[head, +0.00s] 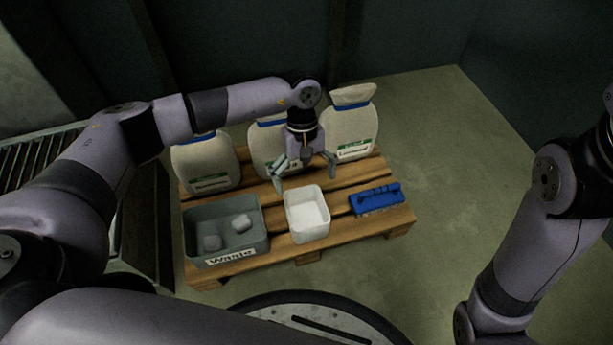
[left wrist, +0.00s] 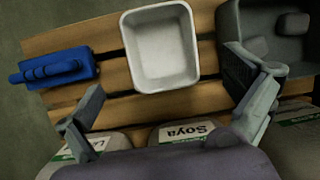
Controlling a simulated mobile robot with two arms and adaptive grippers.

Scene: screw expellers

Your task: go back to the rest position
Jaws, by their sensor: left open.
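My left gripper (head: 306,172) is open and empty. It hangs above the pallet, between the middle sack and the white tub, with its fingers spread. In the left wrist view its two fingers (left wrist: 165,118) show apart with nothing between them. My left arm reaches in from the left over the sacks. My right arm shows at the right edge of the head view, but its gripper is out of the picture.
A wooden pallet (head: 338,234) bears three sacks, including a middle one (head: 268,150) labelled Soya, a grey waste bin (head: 226,250) holding two pale lumps, a white tub (head: 307,214) and a blue brush (head: 376,198). A slatted metal structure (head: 40,160) stands left. Floor right is clear.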

